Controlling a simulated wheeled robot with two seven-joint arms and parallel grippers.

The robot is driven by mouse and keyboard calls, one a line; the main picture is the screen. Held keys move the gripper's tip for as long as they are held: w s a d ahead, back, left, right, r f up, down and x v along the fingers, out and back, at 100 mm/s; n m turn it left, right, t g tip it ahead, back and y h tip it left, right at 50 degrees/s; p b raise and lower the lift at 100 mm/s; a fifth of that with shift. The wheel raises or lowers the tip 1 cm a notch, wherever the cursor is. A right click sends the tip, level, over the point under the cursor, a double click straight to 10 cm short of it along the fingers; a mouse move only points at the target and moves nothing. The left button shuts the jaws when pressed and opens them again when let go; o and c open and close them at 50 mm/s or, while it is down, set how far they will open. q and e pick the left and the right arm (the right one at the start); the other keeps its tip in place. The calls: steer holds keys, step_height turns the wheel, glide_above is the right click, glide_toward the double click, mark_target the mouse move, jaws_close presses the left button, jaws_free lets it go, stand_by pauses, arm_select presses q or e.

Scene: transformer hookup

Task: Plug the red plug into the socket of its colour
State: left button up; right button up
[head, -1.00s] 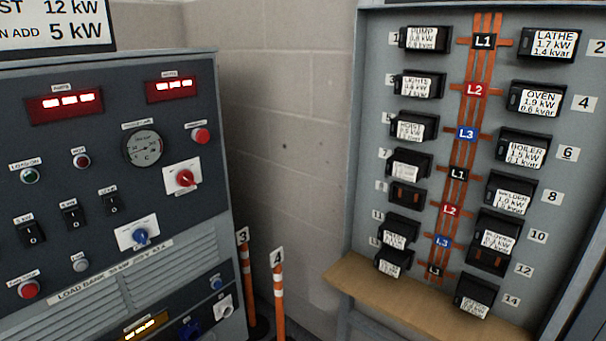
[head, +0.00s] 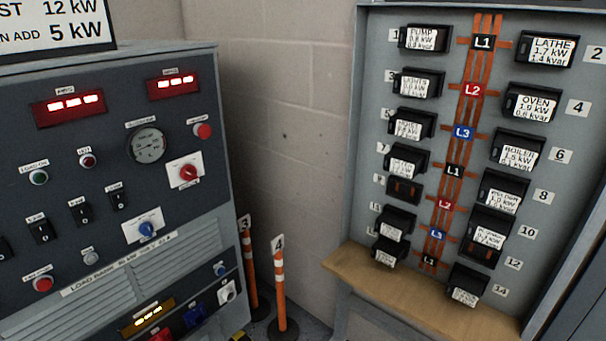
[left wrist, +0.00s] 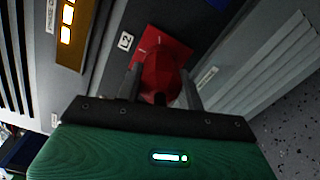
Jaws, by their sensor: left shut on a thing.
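In the left wrist view my left gripper (left wrist: 161,80) is shut on the red plug (left wrist: 160,72), with one grey finger on each side of it. The plug is up against or just in front of a red socket plate (left wrist: 178,52) beside an L2 label. The plug's front end is hidden, so I cannot tell whether it is seated. In the head view a sliver of the red socket plate (head: 161,335) shows at the bottom edge, left of a blue socket (head: 193,317) and a white one (head: 227,291). My right gripper is in neither view.
The load bank (head: 100,220) stands at left with lit displays, knobs and switches. The breaker panel (head: 375,60) stands at right above a wooden shelf (head: 400,295). Two orange posts, marked 3 (head: 249,265) and 4 (head: 280,300), stand in the gap between them.

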arm_select(q)
steer(key=shift+w+a+r, duration=0.2)
steer(key=shift+a+r, duration=0.1)
steer(key=shift+a, duration=0.2)
steer(key=o, duration=1.2)
steer(key=shift+o, duration=0.2)
steer(key=shift+d, duration=0.1)
steer(key=shift+p+v, duration=0.45)
steer(key=shift+v, duration=0.45)
steer(key=shift+f+p+v, duration=0.15)
steer(key=shift+p+v, duration=0.15)
steer(key=shift+v, duration=0.55)
steer(key=shift+f+p+v, duration=0.15)
steer(key=shift+p+v, duration=0.1)
steer(key=shift+v, duration=0.6)
steer(key=shift+d, duration=0.1)
steer(key=shift+s+d, duration=0.1)
steer(key=p+v, duration=0.2)
steer(key=v, duration=1.1)
steer(key=shift+s+d, duration=0.2)
steer(key=shift+d, duration=0.1)
